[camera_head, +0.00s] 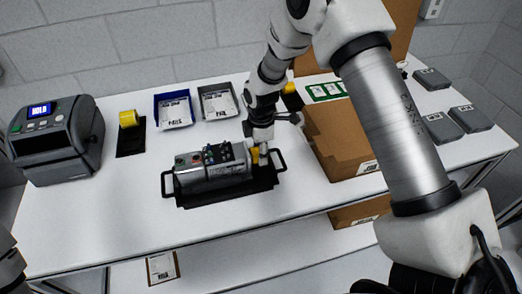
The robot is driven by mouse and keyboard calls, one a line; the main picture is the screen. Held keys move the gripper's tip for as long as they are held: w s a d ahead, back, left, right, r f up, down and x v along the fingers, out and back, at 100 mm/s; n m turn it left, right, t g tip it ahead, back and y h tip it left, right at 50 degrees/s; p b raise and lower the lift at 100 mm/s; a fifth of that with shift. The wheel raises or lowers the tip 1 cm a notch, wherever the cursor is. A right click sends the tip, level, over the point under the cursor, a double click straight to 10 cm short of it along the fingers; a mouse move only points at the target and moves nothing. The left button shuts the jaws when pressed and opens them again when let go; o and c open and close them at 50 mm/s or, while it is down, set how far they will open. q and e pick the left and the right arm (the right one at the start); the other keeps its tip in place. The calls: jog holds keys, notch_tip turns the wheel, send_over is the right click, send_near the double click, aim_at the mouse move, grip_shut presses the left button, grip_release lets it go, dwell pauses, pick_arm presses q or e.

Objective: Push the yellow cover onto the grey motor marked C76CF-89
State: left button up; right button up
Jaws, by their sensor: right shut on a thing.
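The grey motor (214,168) lies on its side in a black tray with handles (230,195) at the middle of the table. Its marking is too small to read. A yellow cover (256,155) is at the motor's right end, partly hidden by my right gripper (263,148). My right gripper is shut on this cover, pointing down from above. I cannot tell whether the cover touches the motor or how far it is on. My left gripper is out of view; only a bit of my left arm shows at the lower left edge.
A labelling machine (58,140) and a yellow part (128,119) on a black mat stand at left. Blue (174,108) and grey (217,101) bins stand behind the motor. A cardboard box (335,150) is close at right. Dark flat cases (440,127) lie far right. The table front is clear.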

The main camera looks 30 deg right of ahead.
jog(key=o, duration=0.8)
jog(key=shift+a, duration=0.1)
jog(key=shift+r, duration=0.1)
notch_tip(320, 180, up, 12)
jog(key=shift+f, duration=0.2)
